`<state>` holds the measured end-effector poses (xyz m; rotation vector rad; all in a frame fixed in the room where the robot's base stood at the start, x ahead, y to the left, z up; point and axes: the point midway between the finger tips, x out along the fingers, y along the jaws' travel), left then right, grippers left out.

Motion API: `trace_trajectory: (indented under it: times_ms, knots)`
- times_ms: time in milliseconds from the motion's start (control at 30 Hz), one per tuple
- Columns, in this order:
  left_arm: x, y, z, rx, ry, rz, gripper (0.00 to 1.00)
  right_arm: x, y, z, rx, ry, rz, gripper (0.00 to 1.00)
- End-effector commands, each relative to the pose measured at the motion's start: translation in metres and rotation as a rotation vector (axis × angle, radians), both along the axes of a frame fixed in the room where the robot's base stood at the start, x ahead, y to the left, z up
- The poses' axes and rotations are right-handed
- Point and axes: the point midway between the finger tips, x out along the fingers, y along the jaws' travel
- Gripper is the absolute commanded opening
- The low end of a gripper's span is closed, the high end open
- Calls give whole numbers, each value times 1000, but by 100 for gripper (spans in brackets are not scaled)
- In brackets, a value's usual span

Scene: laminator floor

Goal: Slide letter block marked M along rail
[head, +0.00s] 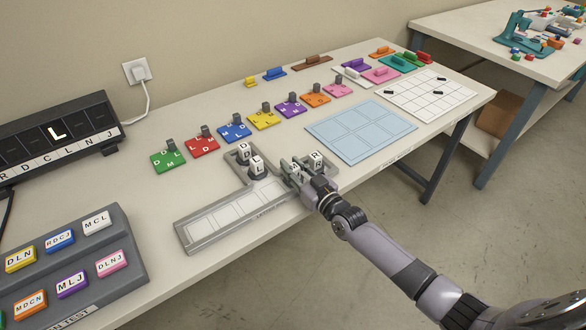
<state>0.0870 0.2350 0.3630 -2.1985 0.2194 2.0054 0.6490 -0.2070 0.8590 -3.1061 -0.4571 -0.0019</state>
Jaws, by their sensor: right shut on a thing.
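My right gripper (293,172) reaches in from the lower right and is shut on a white letter block (295,167) at the right end of the grey rail (184,234). The gripper covers most of this block, and its letter is too small to read, so I cannot tell whether it is the M. The rail has a row of pale square cells. White blocks marked D (244,149) and L (257,164) stand in a side branch behind the rail. A block marked R (316,158) stands just right of the gripper. My left gripper is out of view.
A row of coloured letter plates (235,131) stands behind the rail. A light blue grid mat (362,128) and a white grid board (433,94) lie to the right. A display box showing L (58,133) and a grey button panel (118,240) are at left.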

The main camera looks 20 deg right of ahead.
Motion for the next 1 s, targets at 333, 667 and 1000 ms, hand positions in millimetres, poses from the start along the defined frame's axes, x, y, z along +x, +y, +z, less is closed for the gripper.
trace_trajectory:
  times_ms: [333,667,1000]
  knots:
    - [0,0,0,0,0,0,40,1,-1,-1,-2,1,-2,0]
    - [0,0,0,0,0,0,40,1,-1,-1,-2,2,-1,38]
    - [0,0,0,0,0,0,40,1,-1,-1,0,1,-1,47]
